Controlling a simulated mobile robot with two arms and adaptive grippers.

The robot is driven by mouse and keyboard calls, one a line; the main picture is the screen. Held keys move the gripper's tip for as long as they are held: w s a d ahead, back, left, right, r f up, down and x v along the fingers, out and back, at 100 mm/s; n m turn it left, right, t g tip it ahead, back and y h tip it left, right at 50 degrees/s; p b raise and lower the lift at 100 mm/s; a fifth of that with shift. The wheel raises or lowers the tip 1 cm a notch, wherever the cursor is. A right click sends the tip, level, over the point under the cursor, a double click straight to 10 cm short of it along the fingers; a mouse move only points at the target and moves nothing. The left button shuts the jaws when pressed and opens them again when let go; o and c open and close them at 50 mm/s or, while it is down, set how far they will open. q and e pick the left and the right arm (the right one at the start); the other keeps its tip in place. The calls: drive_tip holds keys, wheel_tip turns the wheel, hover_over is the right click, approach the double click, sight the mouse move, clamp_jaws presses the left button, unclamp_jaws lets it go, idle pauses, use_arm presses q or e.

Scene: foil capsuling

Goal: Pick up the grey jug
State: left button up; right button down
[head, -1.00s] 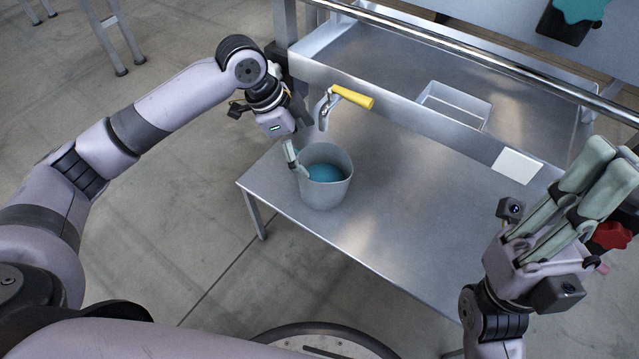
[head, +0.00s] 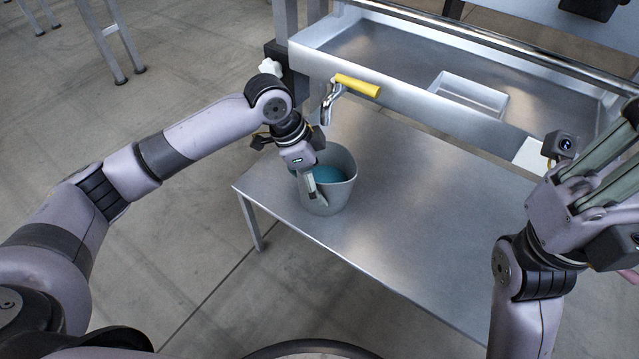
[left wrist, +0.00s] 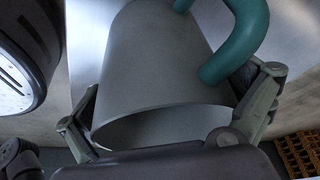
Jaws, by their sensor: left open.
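The grey jug (head: 341,192) stands upright on the metal table, below the tap; blue-green shows inside it. In the left wrist view the grey jug (left wrist: 160,60) fills the middle, with a thick teal handle (left wrist: 242,40) at upper right. My left gripper (head: 312,186) is open at the jug's near left side. In the wrist view its fingers stand on either side of the jug's wall; whether they touch it I cannot tell. My right gripper (head: 597,150) is raised at the right edge, partly cut off, away from the jug.
The metal table (head: 420,210) is clear to the right of the jug. A tap with a yellow lever (head: 357,86) hangs close behind the jug. A metal trough (head: 400,75) runs along the back, with a white plate (head: 530,152) on its front.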

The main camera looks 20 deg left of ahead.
use_arm(q)
drive_tip(key=c, duration=1.2)
drive_tip(key=shift+s, duration=0.1)
